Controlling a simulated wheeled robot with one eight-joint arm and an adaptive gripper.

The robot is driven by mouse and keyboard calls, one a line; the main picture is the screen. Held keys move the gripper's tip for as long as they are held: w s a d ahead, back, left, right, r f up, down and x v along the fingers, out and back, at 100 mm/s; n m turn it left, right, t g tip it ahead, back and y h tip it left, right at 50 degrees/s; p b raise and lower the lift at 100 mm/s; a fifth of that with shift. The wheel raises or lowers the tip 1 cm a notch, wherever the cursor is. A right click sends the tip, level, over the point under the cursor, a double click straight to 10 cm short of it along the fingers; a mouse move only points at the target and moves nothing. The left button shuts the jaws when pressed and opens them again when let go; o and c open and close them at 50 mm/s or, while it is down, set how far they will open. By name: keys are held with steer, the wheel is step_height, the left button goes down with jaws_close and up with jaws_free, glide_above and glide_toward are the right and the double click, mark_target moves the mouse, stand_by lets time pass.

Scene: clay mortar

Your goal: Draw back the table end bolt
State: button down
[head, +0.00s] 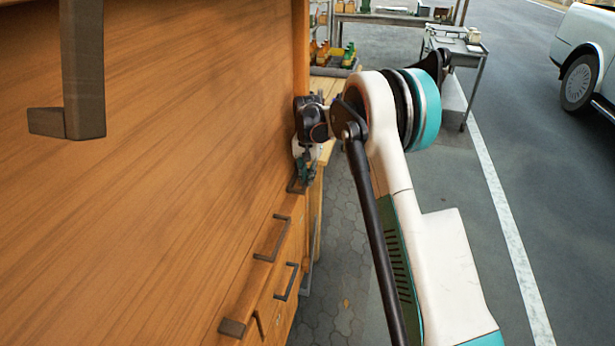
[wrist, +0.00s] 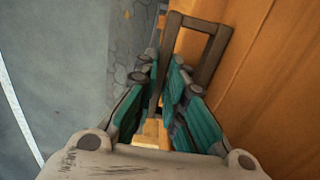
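A dark metal loop-shaped handle (wrist: 212,55) stands against the orange wood in the wrist view, and I take it to be the bolt's handle. My gripper (wrist: 163,68) is at its near left side, with a dark bar of the loop between the teal fingers. The fingers look apart, with no clear sign of clamping. In the head view my gripper (head: 305,178) is at the far end of the wooden panel, close above a dark metal fitting (head: 296,187). The bolt itself cannot be made out clearly there; my gripper partly covers that spot.
The large wooden panel (head: 150,170) fills the left. Two dark pull handles, an upper one (head: 271,238) and a lower one (head: 287,282), stick out along its edge. A cart (head: 458,50) and crate of bottles (head: 337,68) stand behind. Open pavement (head: 345,230) lies right of the panel.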

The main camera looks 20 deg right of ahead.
mark_target(303, 189)
steer(key=shift+s+a, duration=0.45)
steer(key=shift+s, duration=0.3)
steer(key=shift+s+a, duration=0.4)
steer(key=shift+s, duration=0.3)
steer(key=shift+s+a, duration=0.45)
steer(key=shift+s, duration=0.3)
steer(key=c, duration=1.7)
jaws_free()
steer(key=shift+s, duration=0.1)
steer(key=shift+o, duration=0.2)
step_height(303, 189, up, 12)
